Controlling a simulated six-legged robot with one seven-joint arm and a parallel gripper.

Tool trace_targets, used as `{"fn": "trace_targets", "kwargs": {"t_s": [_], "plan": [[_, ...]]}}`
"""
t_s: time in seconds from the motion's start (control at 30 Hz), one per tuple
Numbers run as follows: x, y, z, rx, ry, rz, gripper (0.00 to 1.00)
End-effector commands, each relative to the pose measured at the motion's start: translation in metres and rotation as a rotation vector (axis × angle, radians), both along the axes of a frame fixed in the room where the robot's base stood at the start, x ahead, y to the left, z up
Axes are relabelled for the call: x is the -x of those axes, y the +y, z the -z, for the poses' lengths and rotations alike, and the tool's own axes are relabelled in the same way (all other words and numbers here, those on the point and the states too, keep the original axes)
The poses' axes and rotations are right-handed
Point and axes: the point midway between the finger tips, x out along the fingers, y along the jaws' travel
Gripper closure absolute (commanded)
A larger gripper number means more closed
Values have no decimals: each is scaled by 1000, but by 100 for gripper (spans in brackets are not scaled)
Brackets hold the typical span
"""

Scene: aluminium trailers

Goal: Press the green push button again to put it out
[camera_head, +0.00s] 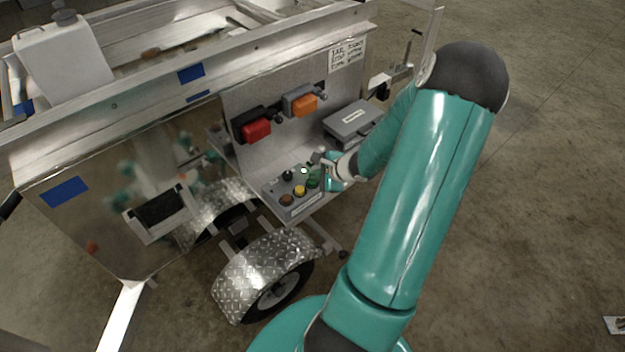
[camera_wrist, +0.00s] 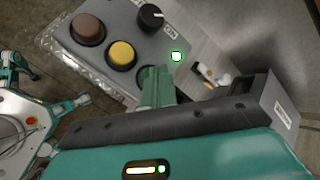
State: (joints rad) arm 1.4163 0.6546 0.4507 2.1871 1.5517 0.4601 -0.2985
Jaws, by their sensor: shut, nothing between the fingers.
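The grey control box (camera_head: 294,209) sits on the trailer's side shelf. It carries a dark green push button (camera_head: 313,183), a yellow button (camera_head: 299,190), a brown button (camera_head: 286,199) and a black knob (camera_head: 287,175). My gripper (camera_head: 324,180) is shut and empty, close beside the green button at the box's right end. In the wrist view the fingers (camera_wrist: 157,84) cover the place of the green button, so I cannot tell whether they touch it.
A grey case (camera_head: 350,122) lies on the shelf behind my gripper. A red switch (camera_head: 257,130) and an orange one (camera_head: 304,104) are on the panel above. A fender (camera_head: 262,268) is below the box. Open concrete floor lies to the right.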

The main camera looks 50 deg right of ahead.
Motion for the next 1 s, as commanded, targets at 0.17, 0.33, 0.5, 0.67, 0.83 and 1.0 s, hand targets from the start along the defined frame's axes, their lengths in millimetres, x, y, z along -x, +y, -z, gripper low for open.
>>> {"fn": "trace_targets", "kwargs": {"t_s": [0.17, 0.33, 0.5, 0.67, 0.83, 1.0], "plan": [[0, 0, -9, 2, 0, -2, 100], [0, 1, -11, -1, -1, -1, 100], [0, 0, -12, 1, 0, -1, 100], [0, 0, -23, 4, 0, -2, 100], [0, 0, -39, 4, -1, -1, 100], [-1, 0, -54, 3, -1, -2, 100]]}}
